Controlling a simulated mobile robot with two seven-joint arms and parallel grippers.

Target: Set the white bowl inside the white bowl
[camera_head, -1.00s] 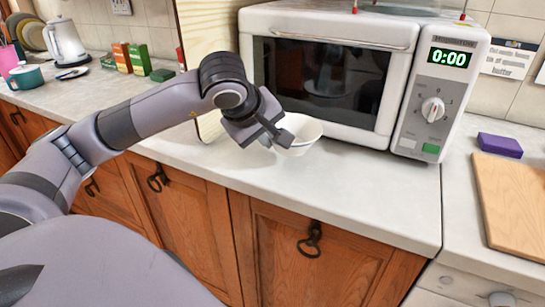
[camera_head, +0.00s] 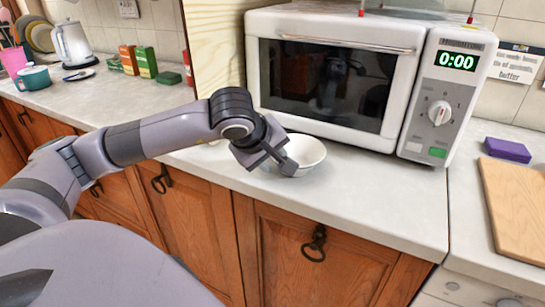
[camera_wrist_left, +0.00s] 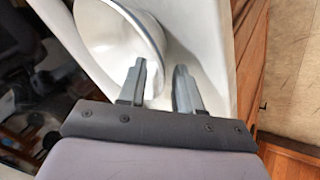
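A white bowl (camera_head: 308,151) sits upright on the counter in front of the microwave. Only one bowl shows clearly; I cannot tell whether another is nested in it. My left gripper (camera_head: 277,165) is at the bowl's near left side, tilted downward. In the left wrist view, the bowl (camera_wrist_left: 100,35) is at the upper left, partly cut off by the frame. There the left gripper's fingers (camera_wrist_left: 160,75) stand apart. One finger overlaps the bowl's inside and the other is outside, with the rim between them. My right gripper is not in view.
The microwave (camera_head: 330,85) stands close behind the bowl. A wooden board (camera_head: 515,205) and a purple sponge (camera_head: 507,149) lie on the right counter. A kettle (camera_head: 72,45) and several boxes are at the back left. The counter (camera_head: 385,200) right of the bowl is clear.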

